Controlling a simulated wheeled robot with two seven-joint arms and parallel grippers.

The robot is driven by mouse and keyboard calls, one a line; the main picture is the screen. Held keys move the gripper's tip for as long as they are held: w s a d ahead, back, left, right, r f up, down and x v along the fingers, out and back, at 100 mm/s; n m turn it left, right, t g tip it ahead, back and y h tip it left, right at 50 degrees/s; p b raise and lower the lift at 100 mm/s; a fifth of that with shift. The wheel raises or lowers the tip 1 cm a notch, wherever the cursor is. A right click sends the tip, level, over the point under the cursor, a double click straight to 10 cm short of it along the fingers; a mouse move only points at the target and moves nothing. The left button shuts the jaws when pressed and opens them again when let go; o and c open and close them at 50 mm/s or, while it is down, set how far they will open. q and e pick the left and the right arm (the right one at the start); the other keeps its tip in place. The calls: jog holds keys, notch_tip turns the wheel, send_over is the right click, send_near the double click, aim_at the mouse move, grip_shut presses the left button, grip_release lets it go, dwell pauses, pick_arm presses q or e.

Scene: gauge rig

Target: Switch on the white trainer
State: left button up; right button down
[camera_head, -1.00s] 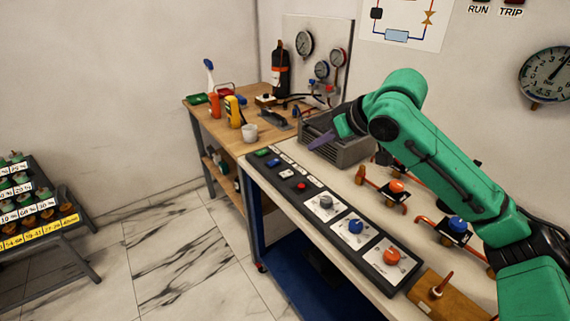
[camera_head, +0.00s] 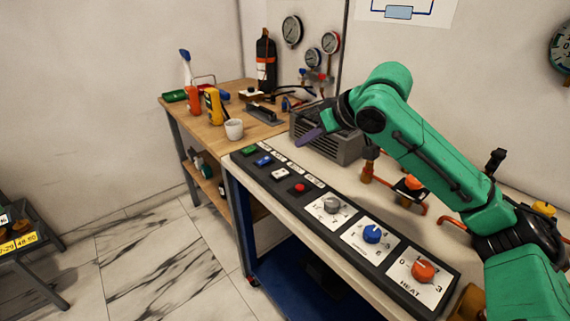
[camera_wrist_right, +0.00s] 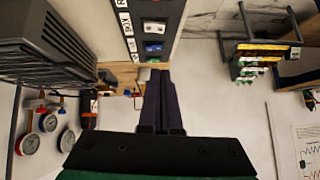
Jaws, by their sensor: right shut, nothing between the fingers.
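A dark control panel strip (camera_head: 318,212) lies along the front edge of the bench. Near its far end sit a green switch (camera_head: 249,150), a blue switch (camera_head: 263,160) and a white switch (camera_head: 281,174), with small labels beside them. In the right wrist view the white switch (camera_wrist_right: 154,27) shows near the top, above the blue one (camera_wrist_right: 153,47). My right gripper (camera_head: 308,136) is shut and empty, in front of the grey box and above the bench behind the switches. Its fingers (camera_wrist_right: 159,76) point toward the green end of the panel. My left gripper is out of view.
A red button (camera_head: 299,187) and grey, blue and orange knobs (camera_head: 423,270) follow on the panel. A grey ribbed box (camera_head: 335,145) stands close to my right gripper. A white mug (camera_head: 234,129) and tools sit on the wooden bench beyond. Valves and pipes lie under my arm.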

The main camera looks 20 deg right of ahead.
send_near(278, 170)
jog(key=w+a, duration=0.2)
jog(key=w, duration=0.1)
jog(key=shift+w+a+r, duration=0.15)
jog(key=shift+a+r, duration=0.05)
jog(key=shift+a, duration=0.2)
notch_tip(278, 170, down, 3)
jog(key=shift+a, duration=0.15)
jog(key=shift+f, duration=0.55)
jog(key=shift+a, duration=0.1)
jog(key=shift+a+f+p, duration=0.1)
jog(key=shift+f+p, duration=0.05)
jog(key=shift+p, duration=0.5)
jog(key=shift+f, duration=0.1)
jog(key=shift+d+r+p, duration=0.25)
jog(key=shift+d+p, duration=0.05)
jog(key=shift+d, duration=0.05)
jog(key=shift+w+d+p, duration=0.2)
jog(key=shift+d+p, duration=0.15)
jog(key=shift+p, duration=0.05)
jog(key=shift+d, duration=0.1)
